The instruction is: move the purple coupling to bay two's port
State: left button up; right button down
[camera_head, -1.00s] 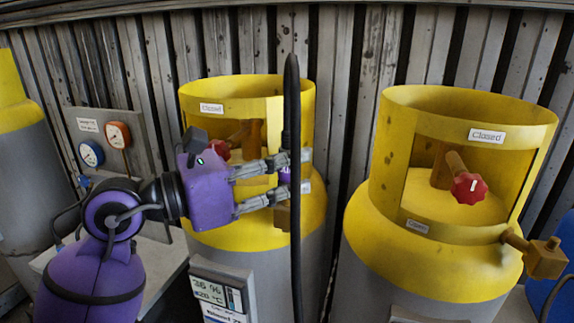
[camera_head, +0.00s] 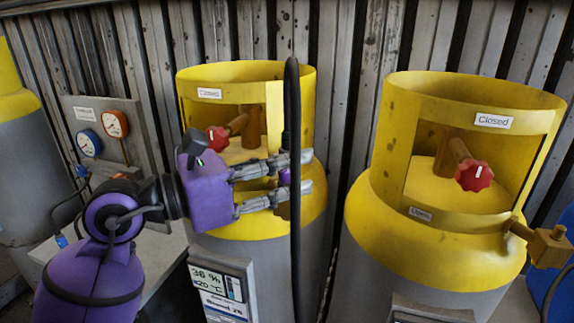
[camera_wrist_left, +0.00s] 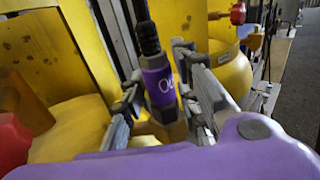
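In the head view only a small part of the coupling (camera_head: 285,177) shows between the fingers. A black hose (camera_head: 293,110) rises from the coupling, arches over and hangs down in front. A brass fitting (camera_wrist_left: 173,130) is just below the coupling; I cannot tell whether they touch. The right tank (camera_head: 420,230) has a brass port (camera_head: 547,248) at its lower right. My right gripper is not in view.
The left tank (camera_head: 260,222) stands close behind my left gripper, with a red valve knob (camera_head: 217,138). The right tank's collar surrounds another red knob (camera_head: 474,176). A gauge panel (camera_head: 95,108) is at left. A ribbed metal wall (camera_head: 345,80) closes the back.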

pick_arm(q)
jog(key=shift+o, duration=1)
jog(key=shift+a, duration=0.1)
jog(key=v, duration=1.2)
